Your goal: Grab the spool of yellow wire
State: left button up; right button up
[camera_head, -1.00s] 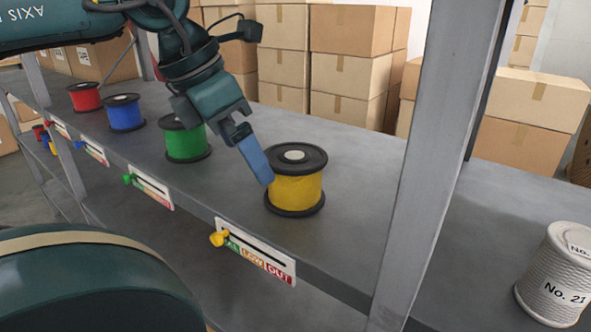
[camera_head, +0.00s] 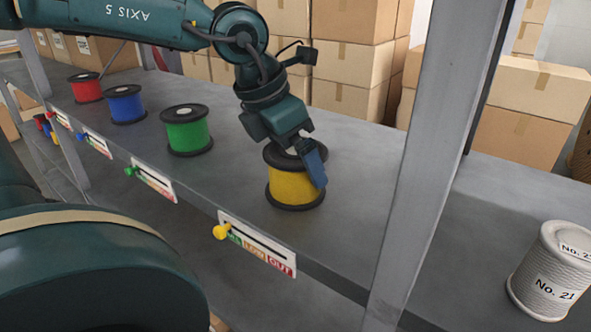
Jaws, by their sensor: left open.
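The spool of yellow wire (camera_head: 290,189) stands upright on the grey shelf, with black flanges at top and bottom. My left gripper (camera_head: 314,168) reaches down over it from behind and above. A blue finger hangs in front of the right part of the spool and hides part of its top flange and wire. The other finger is hard to make out, so I cannot tell whether the gripper touches the spool. The left gripper is open. My right gripper is not in view.
Green (camera_head: 187,132), blue (camera_head: 124,105) and red (camera_head: 86,88) spools stand to the left on the shelf (camera_head: 365,160). A grey post (camera_head: 432,150) rises to the right. A white spool (camera_head: 551,272) stands at far right. A slider label (camera_head: 257,244) is on the front edge.

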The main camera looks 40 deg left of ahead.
pick_arm(q)
jog(key=shift+w+f, duration=0.1)
jog(key=shift+f, duration=0.2)
jog(key=shift+c, duration=0.2)
jog(key=shift+r, duration=0.1)
jog(key=c, duration=1.1)
